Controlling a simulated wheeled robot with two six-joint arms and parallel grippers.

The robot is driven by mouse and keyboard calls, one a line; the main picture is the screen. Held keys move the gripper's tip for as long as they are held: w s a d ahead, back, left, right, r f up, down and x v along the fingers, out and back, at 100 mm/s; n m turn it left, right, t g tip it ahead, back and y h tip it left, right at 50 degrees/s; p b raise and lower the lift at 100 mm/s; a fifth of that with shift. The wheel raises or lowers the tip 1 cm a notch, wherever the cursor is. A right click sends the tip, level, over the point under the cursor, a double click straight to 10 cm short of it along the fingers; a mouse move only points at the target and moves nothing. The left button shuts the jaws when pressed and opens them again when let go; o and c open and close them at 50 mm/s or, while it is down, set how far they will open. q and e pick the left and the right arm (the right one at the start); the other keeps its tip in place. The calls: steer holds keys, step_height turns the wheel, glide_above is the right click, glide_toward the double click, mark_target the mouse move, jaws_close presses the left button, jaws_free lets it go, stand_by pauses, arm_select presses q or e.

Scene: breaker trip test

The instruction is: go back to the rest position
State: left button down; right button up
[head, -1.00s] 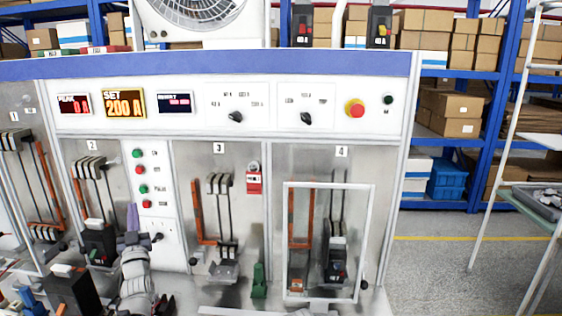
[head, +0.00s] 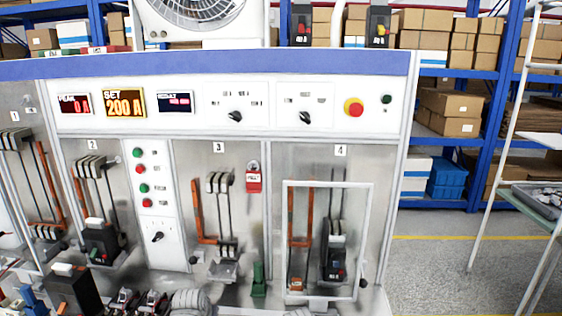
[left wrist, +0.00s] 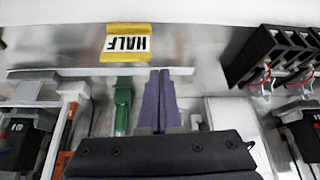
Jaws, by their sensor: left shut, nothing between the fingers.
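My left gripper (left wrist: 159,100) shows in the left wrist view with its two purple fingers together and nothing between them. In the head view its fingers are out of sight; part of my grey arm shows at the bottom edge. My right gripper is in neither view. The test bench panel (head: 330,150) stands ahead with numbered bays; the PEAK display (head: 74,104) reads 0 A and the SET display (head: 124,103) 200 A. A breaker (head: 100,243) sits in bay 2 and another (head: 336,262) in bay 4, behind a framed guard (head: 372,225).
Black breakers and a grey-white block (head: 75,288) crowd the bottom left of the head view. A green handle (head: 259,280) stands before bay 3; a yellow HALF tag (left wrist: 127,42) shows in the wrist view. The floor (head: 430,265) right of the bench is clear up to a rack (head: 535,203).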

arm_select(q)
steer(key=s+d+f+g, duration=0.3)
steer(key=s+g, duration=0.2)
steer(key=s, duration=0.5)
steer(key=s+d+f+m+b, duration=0.2)
steer(key=s+d, duration=0.1)
steer(key=d, duration=0.2)
steer(key=s+d+f+m+g+y+b, duration=0.1)
steer(key=s+d+f+m+b, duration=0.1)
steer(key=d, duration=0.4)
steer(key=shift+s+d+f+b, duration=0.25)
steer(key=shift+s+b, duration=0.25)
steer(key=shift+s, duration=0.25)
